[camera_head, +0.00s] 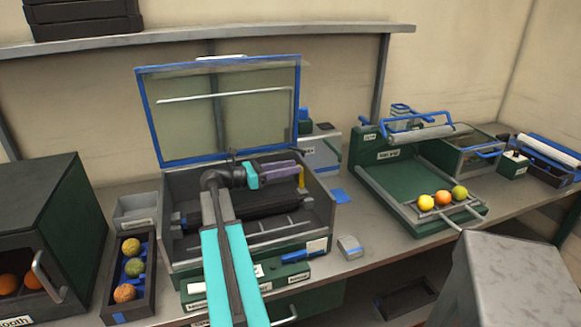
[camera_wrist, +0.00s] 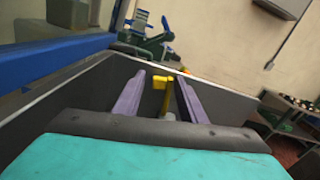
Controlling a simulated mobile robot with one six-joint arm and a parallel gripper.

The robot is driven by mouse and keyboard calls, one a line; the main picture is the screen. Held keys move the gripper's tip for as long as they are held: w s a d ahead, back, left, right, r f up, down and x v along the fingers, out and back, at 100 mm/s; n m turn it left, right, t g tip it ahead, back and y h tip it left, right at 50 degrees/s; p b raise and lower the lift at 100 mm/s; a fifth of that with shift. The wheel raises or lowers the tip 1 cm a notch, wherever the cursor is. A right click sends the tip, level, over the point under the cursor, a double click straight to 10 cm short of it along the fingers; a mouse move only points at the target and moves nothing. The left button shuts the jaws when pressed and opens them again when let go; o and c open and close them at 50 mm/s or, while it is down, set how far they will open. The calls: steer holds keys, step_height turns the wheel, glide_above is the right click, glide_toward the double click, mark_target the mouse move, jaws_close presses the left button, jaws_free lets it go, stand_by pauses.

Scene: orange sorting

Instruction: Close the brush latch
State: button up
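The brush box (camera_head: 322,222) is a grey and green machine with its blue-framed clear lid (camera_head: 220,110) raised. A dark brush roller (camera_head: 262,207) lies inside it, partly behind my arm. The yellow latch (camera_head: 302,177) stands upright near the box's right wall. My gripper (camera_head: 298,170) reaches into the box from the left, its purple fingers beside the latch. In the wrist view the fingers (camera_wrist: 163,82) are apart, with the yellow latch (camera_wrist: 161,82) between them, toward the right finger. I see a gap at the left finger; contact with the right one I cannot tell.
The raised lid stands behind my gripper.

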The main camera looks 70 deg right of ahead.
steer(key=shift+s+d, duration=0.2)
steer(key=shift+s, duration=0.05)
steer(key=shift+c, duration=0.5)
steer(key=c, duration=0.8)
jaws_close()
steer(key=shift+w+d, duration=0.1)
steer(key=shift+d, duration=0.05)
steer(key=shift+r, duration=0.1)
steer(key=shift+a+r, duration=0.1)
steer(key=shift+a, duration=0.1)
